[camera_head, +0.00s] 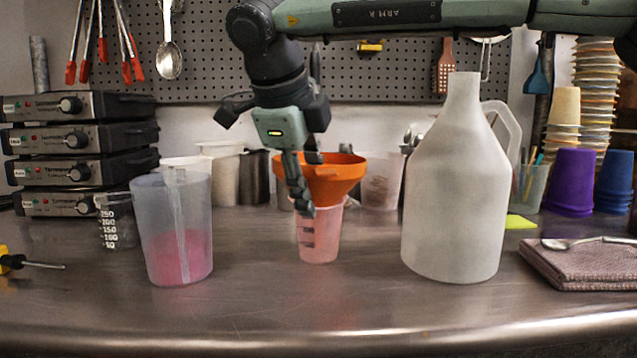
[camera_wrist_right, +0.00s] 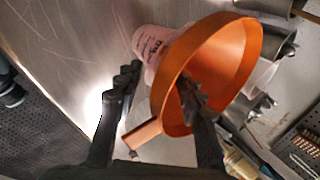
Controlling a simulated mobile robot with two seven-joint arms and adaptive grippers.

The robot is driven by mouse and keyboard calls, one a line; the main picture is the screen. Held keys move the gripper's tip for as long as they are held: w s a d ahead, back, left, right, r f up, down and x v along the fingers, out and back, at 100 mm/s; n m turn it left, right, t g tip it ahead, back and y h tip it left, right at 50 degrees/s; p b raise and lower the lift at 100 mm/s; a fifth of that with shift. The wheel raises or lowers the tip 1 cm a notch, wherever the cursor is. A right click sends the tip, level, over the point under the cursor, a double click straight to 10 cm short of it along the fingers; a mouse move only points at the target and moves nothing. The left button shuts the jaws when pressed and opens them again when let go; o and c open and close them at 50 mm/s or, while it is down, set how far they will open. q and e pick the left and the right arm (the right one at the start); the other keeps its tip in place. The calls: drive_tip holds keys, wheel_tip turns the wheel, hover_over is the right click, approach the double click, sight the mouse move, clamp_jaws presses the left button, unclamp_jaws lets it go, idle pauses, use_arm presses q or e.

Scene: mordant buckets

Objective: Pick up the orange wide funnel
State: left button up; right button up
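The orange wide funnel (camera_head: 343,180) sits upright in the mouth of a small translucent cup (camera_head: 320,238) with pinkish contents. My right gripper (camera_head: 307,188) points down at the funnel's left side. In the right wrist view, the funnel (camera_wrist_right: 235,62) shows its wide bowl and a side tab. My right gripper (camera_wrist_right: 159,80) is open there, with one finger outside the rim and the other reaching into the bowl. A gap shows between the fingers, and whether either touches the wall cannot be told. The spout is hidden. My left gripper is not in view.
A large white jug (camera_head: 455,190) stands right of the cup. A translucent pitcher (camera_head: 160,225) with pink liquid stands left. Pale containers (camera_head: 225,170) are behind. A folded cloth (camera_head: 585,262) with a spoon lies right. The front of the steel table (camera_head: 330,310) is clear.

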drive_tip(key=c, duration=0.7)
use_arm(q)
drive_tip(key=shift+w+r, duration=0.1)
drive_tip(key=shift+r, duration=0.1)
use_arm(e)
clamp_jaws()
drive_tip(key=shift+r, duration=0.35)
wheel_tip(320, 180, up, 9)
drive_tip(key=shift+f+p, duration=0.15)
drive_tip(key=shift+p, duration=0.4)
drive_tip(key=shift+r, duration=0.3)
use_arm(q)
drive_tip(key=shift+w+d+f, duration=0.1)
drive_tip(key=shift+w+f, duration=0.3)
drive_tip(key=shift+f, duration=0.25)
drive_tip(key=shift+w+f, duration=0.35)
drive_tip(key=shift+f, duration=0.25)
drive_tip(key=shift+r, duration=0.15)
use_arm(e)
drive_tip(key=shift+r, duration=0.1)
